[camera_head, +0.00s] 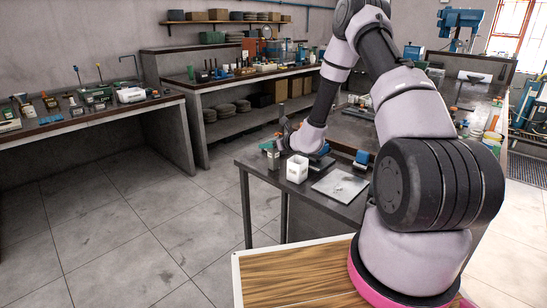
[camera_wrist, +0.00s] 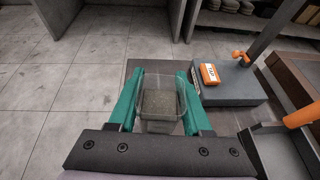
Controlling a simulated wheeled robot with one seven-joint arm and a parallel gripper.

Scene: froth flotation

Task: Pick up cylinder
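No plainly cylindrical object stands out near my gripper. In the wrist view, a clear, squarish open container (camera_wrist: 160,103) with grey-brown contents sits between the two green fingers of my gripper (camera_wrist: 160,78). The fingers lie close along its left and right sides. I cannot tell whether they press on it or whether it is lifted. In the head view, my gripper (camera_head: 272,149) is low over the left end of the dark table (camera_head: 262,177), with a small pale container (camera_head: 273,160) at its tips.
An orange-and-white device (camera_wrist: 209,74) lies on a dark block (camera_wrist: 235,85) to the right of the fingers. A wooden-topped surface (camera_head: 295,277) is in front. Floor is open at left.

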